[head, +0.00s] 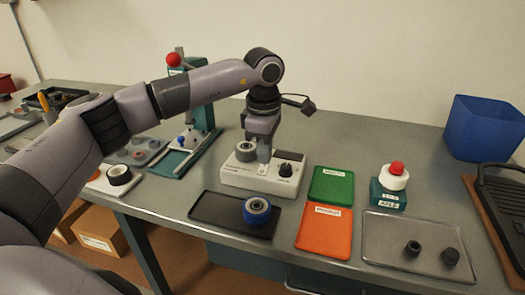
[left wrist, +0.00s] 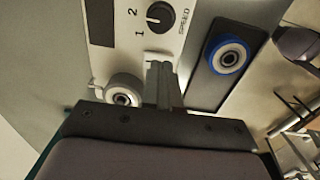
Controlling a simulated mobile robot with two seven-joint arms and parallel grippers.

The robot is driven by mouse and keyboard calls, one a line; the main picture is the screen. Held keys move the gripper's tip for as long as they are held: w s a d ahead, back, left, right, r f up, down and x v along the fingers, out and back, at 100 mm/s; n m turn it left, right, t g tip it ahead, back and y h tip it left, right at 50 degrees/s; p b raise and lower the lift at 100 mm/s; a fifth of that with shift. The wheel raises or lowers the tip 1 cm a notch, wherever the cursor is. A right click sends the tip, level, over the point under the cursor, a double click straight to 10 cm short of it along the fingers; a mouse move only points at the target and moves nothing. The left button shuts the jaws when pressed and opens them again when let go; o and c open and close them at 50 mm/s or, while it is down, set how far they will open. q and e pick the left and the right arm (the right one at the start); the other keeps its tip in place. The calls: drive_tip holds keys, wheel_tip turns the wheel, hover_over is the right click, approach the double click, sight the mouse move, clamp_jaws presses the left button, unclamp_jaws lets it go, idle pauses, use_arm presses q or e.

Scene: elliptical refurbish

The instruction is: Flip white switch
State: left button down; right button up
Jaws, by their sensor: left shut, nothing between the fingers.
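A white box-shaped device (head: 235,177) stands on the table, with a black knob (head: 286,169) and a grey wheel (head: 245,151) on top. In the left wrist view the knob (left wrist: 160,17) sits beside the word SPEED and the marks 1 and 2, and the wheel (left wrist: 122,97) is left of the fingers. My left gripper (head: 264,157) points down over the device, between wheel and knob. Its fingers (left wrist: 160,68) are shut and empty. A small pale part shows by the fingertips; I cannot tell whether it is the white switch or whether they touch it. My right gripper is not in view.
A black tray (head: 212,210) with a blue-rimmed wheel (head: 257,211) lies in front of the device. A green tray (head: 331,184) and an orange tray (head: 325,231) are to the right. A red-topped button (head: 397,169) stands farther right. A teal press (head: 202,120) stands left, behind my arm.

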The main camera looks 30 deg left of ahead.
sight(263, 174)
use_arm(q)
drive_tip(key=r, duration=0.1)
drive_tip(key=r+p, duration=0.1)
drive_tip(key=shift+s+d+r, duration=0.15)
drive_tip(key=shift+s+r, duration=0.1)
drive_tip(key=shift+r, duration=0.1)
wheel_tip(263, 174, up, 9)
drive_tip(key=b, duration=0.1)
drive_tip(key=shift+s, duration=0.3)
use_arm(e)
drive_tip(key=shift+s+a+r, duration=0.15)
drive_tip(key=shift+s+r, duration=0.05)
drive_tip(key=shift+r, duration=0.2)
